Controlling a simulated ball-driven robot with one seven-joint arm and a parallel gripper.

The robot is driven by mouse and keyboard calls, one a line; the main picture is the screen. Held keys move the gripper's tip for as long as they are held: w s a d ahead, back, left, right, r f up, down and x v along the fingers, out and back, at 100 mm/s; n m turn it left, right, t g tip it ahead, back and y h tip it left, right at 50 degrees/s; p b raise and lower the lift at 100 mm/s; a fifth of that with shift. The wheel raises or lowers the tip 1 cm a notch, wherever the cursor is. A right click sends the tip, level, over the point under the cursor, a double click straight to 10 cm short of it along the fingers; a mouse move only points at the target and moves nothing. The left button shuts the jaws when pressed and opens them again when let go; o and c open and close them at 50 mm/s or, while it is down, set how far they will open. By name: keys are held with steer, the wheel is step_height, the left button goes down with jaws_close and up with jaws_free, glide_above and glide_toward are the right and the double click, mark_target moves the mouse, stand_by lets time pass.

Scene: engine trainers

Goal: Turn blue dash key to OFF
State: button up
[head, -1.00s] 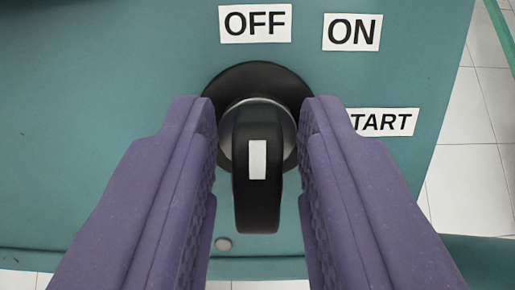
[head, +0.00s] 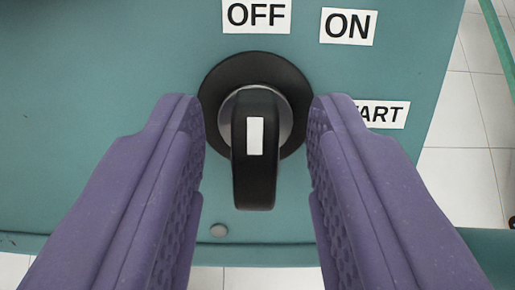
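The dash key (head: 255,180) is a black handle with a white mark, set on a round black base (head: 222,85) on a teal panel (head: 120,60). The handle stands about upright in the picture, its white mark in line with the OFF label (head: 257,15) above. The ON label (head: 347,26) is to the right of OFF. The START label (head: 385,114) is lower right, partly hidden by a finger. My gripper (head: 249,112) is open, with one purple finger on each side of the key and a gap on both sides.
The panel ends at the right and bottom, with white tiled floor (head: 470,150) beyond. A green bar (head: 497,40) runs at the upper right.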

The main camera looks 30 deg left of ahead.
steer(key=p+v, duration=0.2)
steer(key=v, duration=0.5)
steer(key=shift+d, duration=0.1)
steer(key=w+d+r+t+h+b, duration=0.1)
steer(key=w+d+r+h, duration=0.15)
steer(key=r, duration=0.25)
steer(key=w+d+r+h+b, duration=0.1)
steer(key=w+d+r, duration=0.1)
steer(key=w+r, duration=0.25)
step_height(320, 180, up, 23)
steer(key=m+t+h+b, duration=0.2)
steer(key=m+t+h, duration=0.1)
steer(key=h, duration=0.2)
steer(key=s+a+r+m+t+b, duration=0.1)
steer(key=s+a+r, duration=0.1)
steer(key=s+r, duration=0.4)
steer(key=s+a+r+m+y, duration=0.1)
steer(key=s+a+r+m, duration=0.1)
steer(key=s+r, duration=0.5)
steer(key=s+a+r+m+t+y+b, duration=0.1)
steer(key=s+a+r, duration=0.3)
steer(key=r, duration=1.2)
steer(key=s, duration=0.3)
steer(key=shift+a+t+b, duration=0.15)
steer(key=shift+t+b, duration=0.15)
steer(key=shift+b, duration=0.05)
